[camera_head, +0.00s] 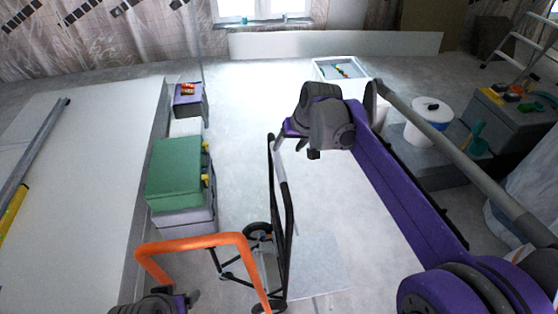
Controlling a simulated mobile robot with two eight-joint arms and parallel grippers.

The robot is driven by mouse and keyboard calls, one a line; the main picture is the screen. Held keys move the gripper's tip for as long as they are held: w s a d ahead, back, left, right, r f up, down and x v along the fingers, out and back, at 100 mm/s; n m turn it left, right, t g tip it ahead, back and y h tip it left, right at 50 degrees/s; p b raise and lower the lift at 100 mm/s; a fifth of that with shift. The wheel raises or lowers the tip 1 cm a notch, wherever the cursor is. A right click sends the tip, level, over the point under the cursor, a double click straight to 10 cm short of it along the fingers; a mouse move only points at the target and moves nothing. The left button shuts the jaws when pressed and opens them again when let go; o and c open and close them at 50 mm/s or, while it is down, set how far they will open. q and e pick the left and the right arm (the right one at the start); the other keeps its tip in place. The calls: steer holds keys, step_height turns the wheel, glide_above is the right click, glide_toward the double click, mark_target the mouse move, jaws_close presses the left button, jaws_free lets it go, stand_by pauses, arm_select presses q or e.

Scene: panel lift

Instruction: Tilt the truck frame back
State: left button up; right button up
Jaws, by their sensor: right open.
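The truck has an orange tubular frame (190,243) at the bottom left, close to the camera. Its dark lower structure and black wheels (258,231) show behind and to the right of the orange tube. A tall thin black rail (289,225) rises beside the wheels. My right gripper (295,144) is open near the upper end of this rail; I cannot tell whether they touch. My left gripper (160,303) is at the bottom edge, near the lower left end of the orange tube. Its fingers are hidden or cut off, so its grip cannot be told.
A green case (174,171) rests on a grey box left of the truck, with a smaller box (188,105) beyond. White panels (75,170) lie at the left. A white crate (341,72) and a bucket (427,118) stand toward the right.

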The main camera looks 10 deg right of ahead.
mark_target(279, 160)
steer(key=x, duration=1)
steer(key=shift+f, duration=0.25)
jaws_close()
stand_by(1.0)
